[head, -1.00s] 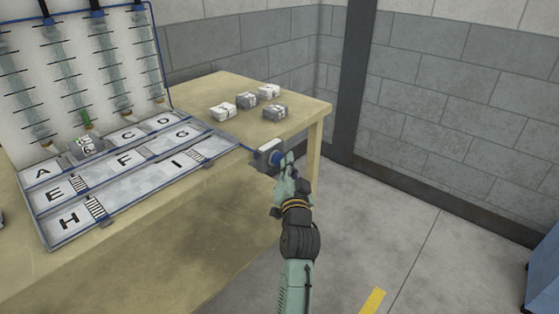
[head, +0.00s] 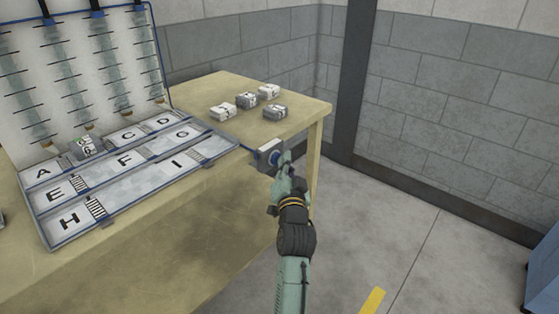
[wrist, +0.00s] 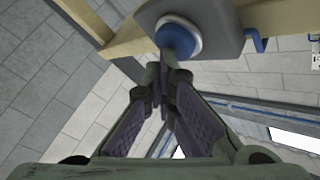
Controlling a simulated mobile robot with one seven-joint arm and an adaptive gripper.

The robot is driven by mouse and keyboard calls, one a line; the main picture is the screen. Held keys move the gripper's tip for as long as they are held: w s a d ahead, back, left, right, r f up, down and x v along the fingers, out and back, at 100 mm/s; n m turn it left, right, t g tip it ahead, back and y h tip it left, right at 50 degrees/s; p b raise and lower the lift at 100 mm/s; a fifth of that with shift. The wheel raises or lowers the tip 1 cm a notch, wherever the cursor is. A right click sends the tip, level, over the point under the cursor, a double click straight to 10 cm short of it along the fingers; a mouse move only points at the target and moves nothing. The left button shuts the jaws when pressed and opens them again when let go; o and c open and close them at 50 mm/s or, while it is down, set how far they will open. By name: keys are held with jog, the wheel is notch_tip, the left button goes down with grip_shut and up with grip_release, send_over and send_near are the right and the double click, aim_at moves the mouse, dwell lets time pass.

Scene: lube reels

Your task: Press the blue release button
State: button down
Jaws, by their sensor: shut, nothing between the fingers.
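The blue release button (wrist: 177,38) is a round blue dome in a pale ring on a grey box (wrist: 215,22), at the top of the wrist view. In the head view the grey box (head: 266,150) sits at the table's front right edge, with a bit of the blue button (head: 275,157) showing. My gripper (wrist: 163,62) is shut and empty. Its fingertips are at the lower edge of the button in the wrist view; I cannot tell whether they touch it. In the head view my gripper (head: 284,160) is right beside the button and partly hides it.
The wooden table (head: 225,88) carries a lettered tray (head: 130,205), an upright board with several tubes (head: 85,75), and several small boxes (head: 247,101) at the back right. A grey block (head: 86,147) sits at the board's foot. Floor (head: 385,225) at right is open.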

jog(key=shift+s+d, duration=0.55)
jog(key=shift+d, duration=0.15)
jog(key=shift+s+d+b, duration=0.3)
jog(key=shift+s+d, duration=0.45)
jog(key=shift+d, duration=0.3)
jog(key=shift+s+d+b, duration=0.3)
jog(key=shift+s+d, duration=0.45)
jog(key=shift+d, duration=0.25)
